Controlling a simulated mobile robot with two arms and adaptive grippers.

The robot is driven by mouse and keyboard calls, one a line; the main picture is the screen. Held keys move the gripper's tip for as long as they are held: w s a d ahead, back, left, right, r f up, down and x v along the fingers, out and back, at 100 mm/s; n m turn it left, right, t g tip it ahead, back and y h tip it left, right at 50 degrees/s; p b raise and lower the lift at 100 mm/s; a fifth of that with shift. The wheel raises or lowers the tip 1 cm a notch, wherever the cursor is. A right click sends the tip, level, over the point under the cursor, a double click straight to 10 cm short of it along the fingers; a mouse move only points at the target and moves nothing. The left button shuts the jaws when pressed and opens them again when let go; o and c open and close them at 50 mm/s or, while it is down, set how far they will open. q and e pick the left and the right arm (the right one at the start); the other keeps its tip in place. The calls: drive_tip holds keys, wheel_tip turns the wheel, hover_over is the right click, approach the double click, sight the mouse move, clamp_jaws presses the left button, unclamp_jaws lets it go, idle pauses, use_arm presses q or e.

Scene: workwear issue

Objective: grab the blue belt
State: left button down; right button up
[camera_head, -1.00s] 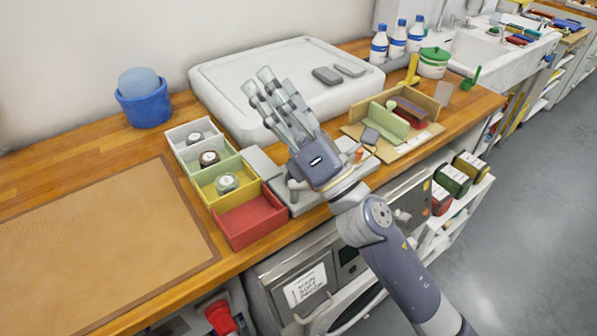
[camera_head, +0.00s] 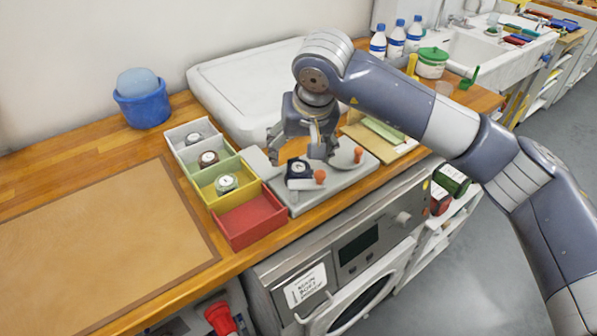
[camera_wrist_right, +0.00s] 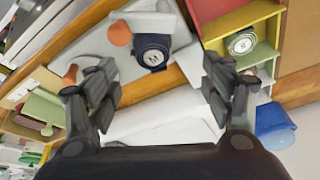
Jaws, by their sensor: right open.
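The blue belt (camera_head: 299,172) is a dark navy roll with a pale round label on top. It lies on a grey plate (camera_head: 345,178) near the counter's front edge, beside an orange knob. It also shows in the right wrist view (camera_wrist_right: 152,52), between and beyond the fingertips. My right gripper (camera_head: 301,150) is open and points down just above and behind the belt, apparently not touching it. Its two sides stand apart and empty in the right wrist view (camera_wrist_right: 160,78). My left gripper is in neither view.
A divided tray left of the plate has white, green and yellow compartments, each with a roll, and an empty red compartment (camera_head: 250,215). Orange knobs (camera_head: 320,176) stand on the plate. A blue bucket (camera_head: 144,105) stands at the back left. A brown mat (camera_head: 90,245) is bare.

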sight(298, 167)
drive_tip(key=shift+h, duration=0.3)
drive_tip(key=w+f, duration=0.1)
drive_tip(key=f, duration=0.2)
drive_tip(key=w+f+p, duration=0.1)
drive_tip(key=shift+w+d+f, duration=0.25)
drive_tip(key=shift+w+d, duration=0.1)
drive_tip(key=shift+d, duration=0.05)
drive_tip(key=shift+w+a+f+p, duration=0.15)
drive_tip(key=shift+a+f+p, duration=0.05)
drive_tip(key=shift+f+p, duration=0.3)
drive_tip(key=p+x, duration=0.1)
drive_tip(key=x, duration=0.2)
drive_tip(key=shift+w+a+f, duration=0.15)
drive_tip(key=shift+a, duration=0.1)
drive_tip(key=shift+w+f, duration=0.15)
drive_tip(key=shift+f, duration=0.25)
drive_tip(key=shift+c, duration=0.3)
drive_tip(key=c, duration=1.2)
